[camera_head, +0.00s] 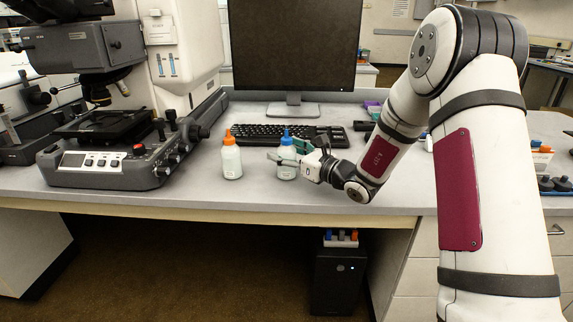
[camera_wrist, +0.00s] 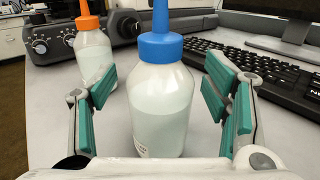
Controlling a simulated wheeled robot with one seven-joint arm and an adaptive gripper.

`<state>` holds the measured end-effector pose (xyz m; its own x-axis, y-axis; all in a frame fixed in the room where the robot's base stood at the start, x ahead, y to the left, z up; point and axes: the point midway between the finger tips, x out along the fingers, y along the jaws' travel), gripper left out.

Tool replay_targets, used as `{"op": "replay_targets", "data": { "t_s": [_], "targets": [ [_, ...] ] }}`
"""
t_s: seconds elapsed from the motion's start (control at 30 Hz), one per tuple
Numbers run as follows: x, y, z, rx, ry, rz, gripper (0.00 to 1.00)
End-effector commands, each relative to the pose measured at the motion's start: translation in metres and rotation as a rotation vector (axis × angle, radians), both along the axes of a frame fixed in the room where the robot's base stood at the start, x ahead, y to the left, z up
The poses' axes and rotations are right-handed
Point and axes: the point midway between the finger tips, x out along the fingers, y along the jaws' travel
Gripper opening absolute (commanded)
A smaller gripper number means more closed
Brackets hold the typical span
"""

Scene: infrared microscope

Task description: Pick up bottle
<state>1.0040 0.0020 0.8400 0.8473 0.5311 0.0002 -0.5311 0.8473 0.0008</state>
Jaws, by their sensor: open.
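A white squeeze bottle with a blue cap (camera_head: 287,165) stands upright on the lab bench, in front of the keyboard. In the wrist view this blue-capped bottle (camera_wrist: 160,105) is upright between my gripper's fingers, with a gap on each side. My gripper (camera_head: 287,156) is open and level around it, coming from the right. In the wrist view the green finger pads of my gripper (camera_wrist: 160,108) show on both sides of the bottle. A second white bottle with an orange cap (camera_head: 231,160) stands to the left. It also shows behind the left finger in the wrist view (camera_wrist: 94,55).
The microscope (camera_head: 110,150) stands on the bench at left. The black keyboard (camera_head: 255,133) and the monitor (camera_head: 293,50) are behind the bottles. The bench (camera_head: 200,190) is clear in front of the bottles up to its front edge.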

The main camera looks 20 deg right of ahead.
Motion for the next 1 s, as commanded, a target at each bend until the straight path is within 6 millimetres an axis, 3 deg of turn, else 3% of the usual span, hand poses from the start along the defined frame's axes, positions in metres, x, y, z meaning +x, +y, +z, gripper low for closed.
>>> {"op": "replay_targets", "data": {
  "t_s": [0.17,0.43,0.77,1.0],
  "targets": [
    [0.0,0.0,0.0,0.0,0.0,-0.001,0.69],
    [0.0,-0.001,0.0,0.0,0.0,-0.001,0.08],
    [0.0,-0.001,0.003,0.0,-0.001,-0.001,0.07],
    [0.0,-0.001,0.024,-0.002,-0.004,-0.001,0.07]
  ]
}}
